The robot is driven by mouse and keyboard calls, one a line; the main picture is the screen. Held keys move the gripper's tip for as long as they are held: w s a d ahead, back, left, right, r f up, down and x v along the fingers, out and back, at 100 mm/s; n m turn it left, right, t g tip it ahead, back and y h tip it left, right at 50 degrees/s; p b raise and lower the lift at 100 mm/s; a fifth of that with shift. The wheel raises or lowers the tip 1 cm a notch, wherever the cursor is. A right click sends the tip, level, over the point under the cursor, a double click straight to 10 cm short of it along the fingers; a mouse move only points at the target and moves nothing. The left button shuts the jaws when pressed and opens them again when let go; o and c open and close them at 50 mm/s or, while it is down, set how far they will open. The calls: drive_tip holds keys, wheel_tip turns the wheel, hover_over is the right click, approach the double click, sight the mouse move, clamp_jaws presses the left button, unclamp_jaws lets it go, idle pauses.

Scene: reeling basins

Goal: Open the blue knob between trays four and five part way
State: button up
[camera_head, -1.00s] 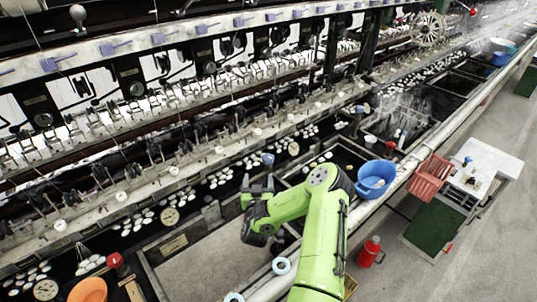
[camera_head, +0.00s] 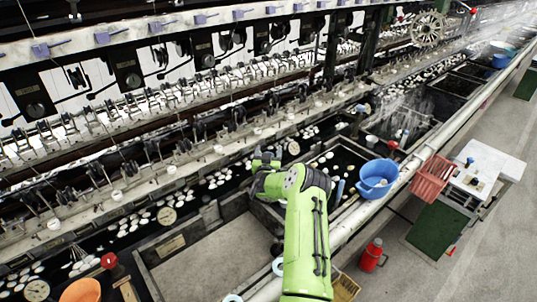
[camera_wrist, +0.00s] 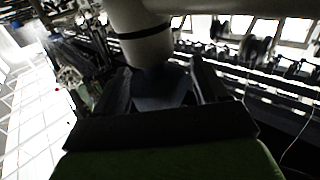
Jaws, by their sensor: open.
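My gripper (camera_head: 263,160) is at the far edge of the basins, in front of the reeling machine's long rail. In the head view its green wrist covers the place of the blue knob. In the wrist view, my open gripper (camera_wrist: 163,82) has its two dark fingers on either side of a dark blue-grey knob (camera_wrist: 160,90). The knob sits below a thick pale pipe (camera_wrist: 140,30) with a black band. I cannot tell whether the fingers touch it. Another bluish knob (camera_head: 361,108) shows farther right along the rail.
A red flask (camera_head: 371,254) is on the floor. White cocoons float in dark water along the machine. An empty grey basin (camera_head: 205,265) lies left of my arm.

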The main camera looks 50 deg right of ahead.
drive_tip(key=shift+c, duration=0.3)
drive_tip(key=c, duration=0.9)
